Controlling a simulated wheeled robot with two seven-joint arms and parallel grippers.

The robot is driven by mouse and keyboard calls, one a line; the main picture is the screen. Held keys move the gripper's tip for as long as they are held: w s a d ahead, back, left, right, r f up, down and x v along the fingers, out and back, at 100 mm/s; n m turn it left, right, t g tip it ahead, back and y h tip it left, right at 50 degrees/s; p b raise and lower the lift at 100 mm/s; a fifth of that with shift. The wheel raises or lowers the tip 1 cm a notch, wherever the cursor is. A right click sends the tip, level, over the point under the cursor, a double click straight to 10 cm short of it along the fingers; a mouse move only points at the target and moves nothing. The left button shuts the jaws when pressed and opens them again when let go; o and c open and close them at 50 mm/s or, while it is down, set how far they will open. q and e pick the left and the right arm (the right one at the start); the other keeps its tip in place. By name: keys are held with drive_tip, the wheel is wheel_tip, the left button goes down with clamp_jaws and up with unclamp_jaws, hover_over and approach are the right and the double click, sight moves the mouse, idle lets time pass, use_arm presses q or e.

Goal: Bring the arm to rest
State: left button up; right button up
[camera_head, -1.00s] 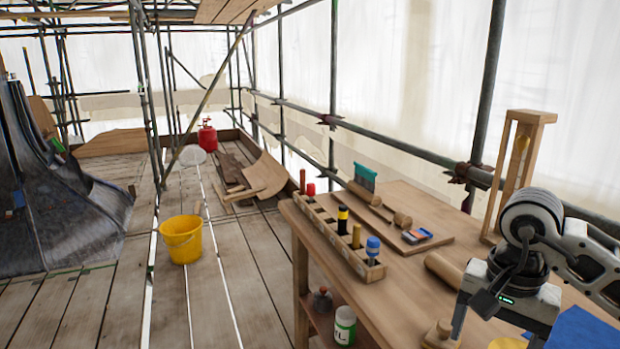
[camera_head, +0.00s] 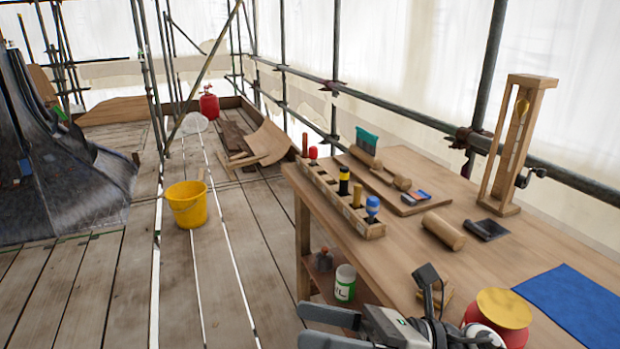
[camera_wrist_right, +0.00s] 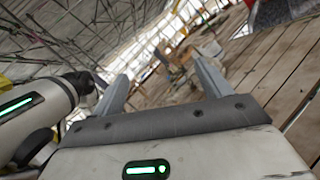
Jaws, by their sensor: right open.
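My right gripper (camera_head: 304,326) is low at the bottom edge of the head view, in front of the workbench (camera_head: 410,262). Its two fingers point left and are apart, with nothing between them. The right wrist view also shows the open, empty fingers (camera_wrist_right: 160,80), with plank floor beyond them. Part of my right arm is cut off by the bottom edge of the head view. My left gripper is in neither view.
The bench holds a tool rack (camera_head: 335,202), a wooden cylinder (camera_head: 443,231), a wooden frame (camera_head: 509,150), a blue mat (camera_head: 578,300) and a red pot with a yellow top (camera_head: 503,308). A yellow bucket (camera_head: 187,206) stands on the open plank floor.

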drive_tip(key=w+d+f+m+t+h, duration=0.25)
drive_tip(key=f+m+t+h, duration=0.2)
drive_tip(key=m, duration=0.55)
drive_tip(key=w+d+f+m+t+h, duration=0.1)
drive_tip(key=d+f+m+t+h, duration=0.4)
drive_tip(key=m, duration=0.6)
drive_tip(key=w+d+f+m+t+h, duration=0.1)
drive_tip(key=m+t+h, duration=0.2)
drive_tip(key=m+t, duration=0.5)
drive_tip(key=s+d+f+m+g+h, duration=0.2)
drive_tip(key=s+f+m+g, duration=0.2)
drive_tip(key=f+m, duration=0.3)
drive_tip(key=s+d+f+m+g+h, duration=0.2)
drive_tip(key=s+f+m+g, duration=0.3)
drive_tip(key=f, duration=0.5)
drive_tip(key=s+m+h, duration=0.1)
drive_tip(key=m, duration=0.1)
drive_tip(key=shift+s+d+m, duration=0.25)
drive_tip(key=shift+m, duration=0.15)
